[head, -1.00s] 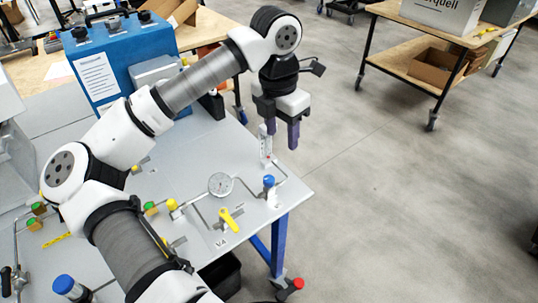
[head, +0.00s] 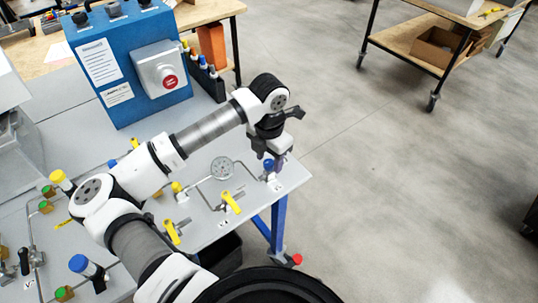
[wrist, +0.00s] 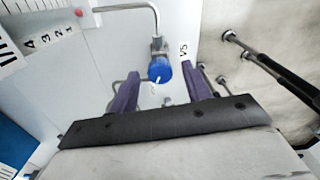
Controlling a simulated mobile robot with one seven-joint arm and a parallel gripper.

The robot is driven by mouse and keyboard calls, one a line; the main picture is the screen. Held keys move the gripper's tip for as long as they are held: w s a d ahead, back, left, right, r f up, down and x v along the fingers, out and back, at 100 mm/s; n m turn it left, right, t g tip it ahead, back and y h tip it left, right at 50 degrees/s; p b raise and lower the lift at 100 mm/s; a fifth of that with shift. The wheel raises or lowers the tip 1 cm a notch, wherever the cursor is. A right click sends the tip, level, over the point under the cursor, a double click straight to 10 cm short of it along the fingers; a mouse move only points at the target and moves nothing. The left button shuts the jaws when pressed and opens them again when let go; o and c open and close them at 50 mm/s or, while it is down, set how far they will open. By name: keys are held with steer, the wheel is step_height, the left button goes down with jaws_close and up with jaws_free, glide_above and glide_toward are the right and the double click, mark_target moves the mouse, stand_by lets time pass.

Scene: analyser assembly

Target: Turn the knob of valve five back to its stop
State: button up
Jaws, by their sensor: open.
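Valve five has a blue knob with a white pointer mark (wrist: 159,69), beside the label V5 (wrist: 183,48) in the wrist view. In the head view the blue knob (head: 268,164) is near the panel's right corner, partly covered by my gripper. My gripper (wrist: 160,72) is open, its purple fingertips on either side of the knob in the wrist view, with gaps visible. I cannot tell whether the tips are down at the knob's height. In the head view my gripper (head: 276,166) points down over it.
A round gauge (head: 222,168) and a yellow lever (head: 231,201) are left of the valve. A blue box with a red button (head: 130,65) stands behind. A flow tube with a number scale (wrist: 45,35) is close by in the wrist view. Open floor lies to the right.

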steer(key=shift+f, duration=0.2)
steer(key=c, duration=1)
steer(key=shift+b, duration=0.3)
